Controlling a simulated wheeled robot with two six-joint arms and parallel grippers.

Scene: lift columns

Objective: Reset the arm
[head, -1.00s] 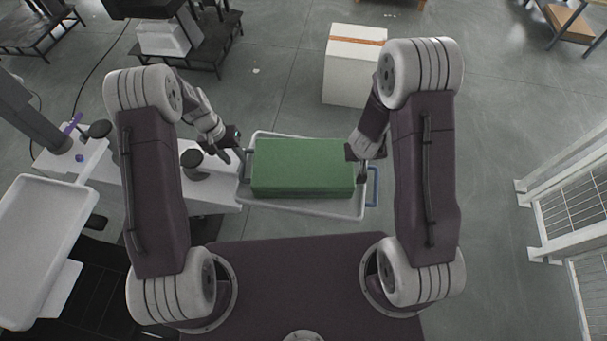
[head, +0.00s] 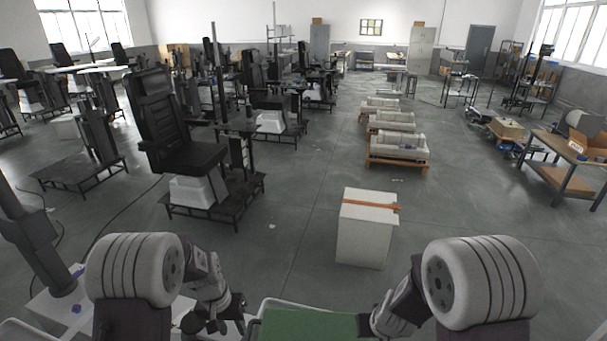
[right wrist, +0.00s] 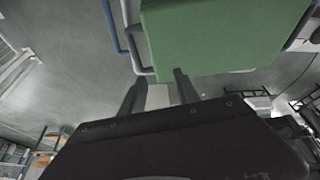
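A green box (head: 308,326) sits in a light grey tray (head: 290,304) at the bottom middle of the head view, cut off by the frame. My left gripper (head: 227,320) is at the left of the tray, pointing down, with its fingers apart and nothing seen between them. My right arm reaches in to the right of the green box; its fingertips are hidden in the head view. In the right wrist view, my right gripper (right wrist: 158,92) has its two fingers apart, close to the green box (right wrist: 215,35) and the tray's rim (right wrist: 138,48).
A blue handle (right wrist: 117,35) shows beside the tray in the right wrist view. A white carton (head: 363,230) with an orange strip stands on the floor ahead. A black seat (head: 178,130) on a stand is ahead left.

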